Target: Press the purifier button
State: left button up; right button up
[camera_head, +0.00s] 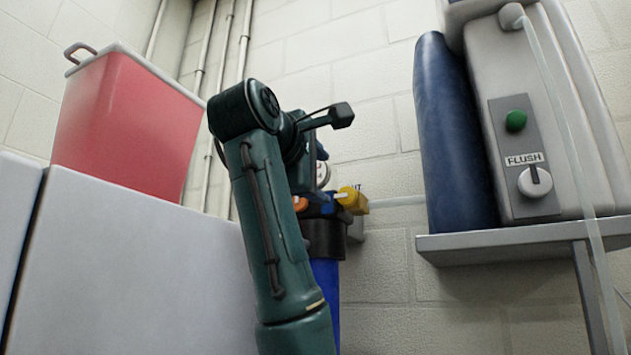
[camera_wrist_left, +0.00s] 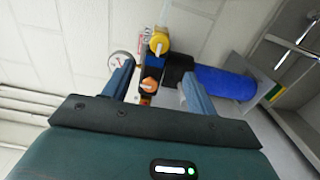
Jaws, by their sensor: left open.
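In the head view a grey-white unit (camera_head: 540,110) on a wall shelf has a green round button (camera_head: 515,121) above a white knob labelled FLUSH (camera_head: 535,181). Left of it, on the wall, a blue filter housing (camera_head: 326,275) has a black collar, a yellow knob (camera_head: 352,200) and an orange knob (camera_head: 300,204). Which of these is the purifier button I cannot tell for certain. My left gripper is open and empty in the left wrist view (camera_wrist_left: 157,72); its fingers face the yellow knob (camera_wrist_left: 159,43) and the orange knob (camera_wrist_left: 150,86), apart from both. My right gripper is out of view.
A dark blue cylinder (camera_head: 452,135) stands beside the unit on the grey shelf (camera_head: 520,240). A red container (camera_head: 125,125) sits on a white cabinet (camera_head: 140,270) at left. A gauge (camera_wrist_left: 120,60) sits near the left finger. Pipes run up the wall.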

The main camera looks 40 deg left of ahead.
aim_at(515, 120)
jog(key=k+l, duration=0.2)
jog(key=k, duration=0.3)
jog(key=k+l, duration=0.15)
jog(key=k, duration=0.3)
jog(key=k+l, duration=0.2)
jog(key=k, duration=0.3)
